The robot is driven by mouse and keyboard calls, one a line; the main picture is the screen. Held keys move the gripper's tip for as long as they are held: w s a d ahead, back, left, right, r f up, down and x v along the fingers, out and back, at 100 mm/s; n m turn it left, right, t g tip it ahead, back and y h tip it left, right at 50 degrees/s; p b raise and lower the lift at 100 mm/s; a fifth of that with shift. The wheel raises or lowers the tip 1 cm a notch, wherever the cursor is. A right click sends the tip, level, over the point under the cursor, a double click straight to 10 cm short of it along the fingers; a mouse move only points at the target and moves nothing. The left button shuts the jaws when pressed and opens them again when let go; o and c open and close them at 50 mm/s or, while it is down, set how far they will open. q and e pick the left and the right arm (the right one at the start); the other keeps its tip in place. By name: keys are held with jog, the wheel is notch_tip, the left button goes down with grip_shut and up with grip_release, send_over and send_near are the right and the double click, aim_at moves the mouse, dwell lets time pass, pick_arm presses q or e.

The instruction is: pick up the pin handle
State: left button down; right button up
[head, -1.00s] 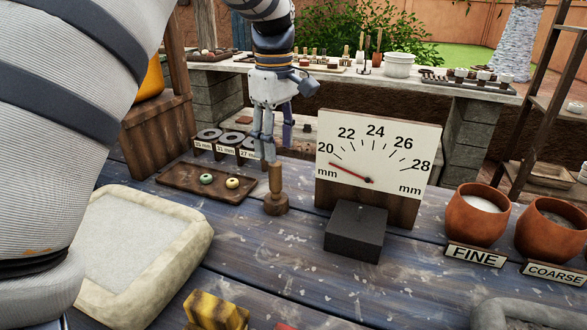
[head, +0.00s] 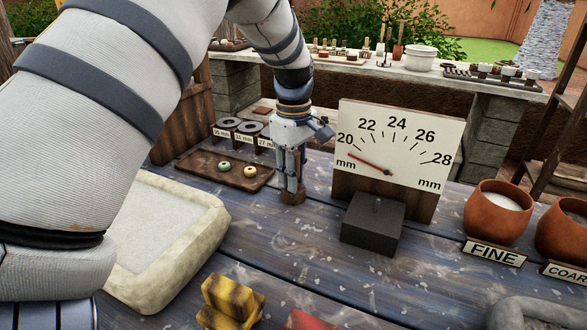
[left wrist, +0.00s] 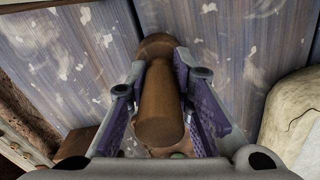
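The pin handle (head: 292,197) is a turned brown wooden piece standing upright on the blue plank table. In the head view only its round base shows clearly, below my left gripper (head: 289,180), which hides the rest. In the left wrist view the pin handle (left wrist: 159,108) lies between the two purple-padded fingers of my left gripper (left wrist: 161,72). The fingers are spread, one on each side of it, and look open with narrow gaps. I cannot tell whether either finger touches it. My right gripper is not in view.
A wooden tray (head: 203,177) with two small beads lies left of the pin handle. A dial board (head: 395,120) and dark block (head: 372,225) stand to the right. A pale stone basin (head: 208,230) is at left front. Clay pots (head: 497,213) stand far right.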

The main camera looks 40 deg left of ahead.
pick_arm(q)
jog(key=shift+r, duration=0.1)
jog(key=shift+r, duration=0.35)
jog(key=r, duration=0.3)
jog(key=shift+s+d+r+p, duration=0.25)
jog(key=shift+s+r+p, duration=0.05)
jog(key=shift+r, duration=0.05)
jog(key=s+d+r+p, duration=0.2)
jog(key=s+d+r, duration=0.6)
jog(key=s, duration=0.2)
jog(key=shift+s+r+p, duration=0.2)
jog(key=shift+s+p, duration=0.1)
jog(key=shift+p, duration=0.1)
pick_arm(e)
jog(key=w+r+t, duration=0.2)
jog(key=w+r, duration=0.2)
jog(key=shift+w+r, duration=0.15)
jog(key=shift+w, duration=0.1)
